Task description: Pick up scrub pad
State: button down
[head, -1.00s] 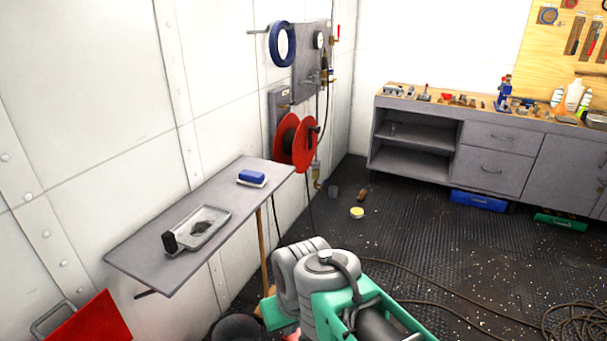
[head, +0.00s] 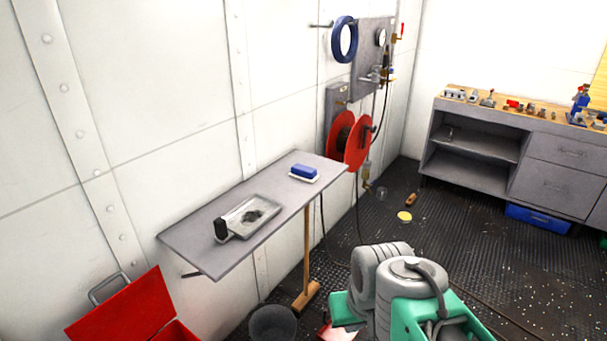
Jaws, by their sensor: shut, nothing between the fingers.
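The scrub pad (head: 304,172), a small blue block with a white underside, lies flat near the far right end of a narrow grey wall shelf (head: 190,240). My arm shows at the lower middle right, in front of and below the shelf. It is clear of the pad in the picture. My gripper's fingers are not visible, so I cannot see where they are relative to the pad.
A grey tray (head: 262,222) with a dark patch shares the shelf. A red toolbox (head: 120,310), a dark bucket (head: 272,322) and a wooden-handled tool (head: 306,255) stand below. A red hose reel (head: 349,140) hangs beyond the shelf. A workbench (head: 530,140) stands back right.

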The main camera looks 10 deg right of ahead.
aim_at(298, 172)
jog(key=z, duration=0.3)
jog(key=k, duration=0.4)
jog(key=z, duration=0.85)
jog(key=i, duration=0.35)
jog(key=u, duration=0.75)
jog(key=i, duration=1.1)
jog(key=u, duration=1.35)
jog(key=i, duration=0.6)
jog(key=u, duration=0.45)
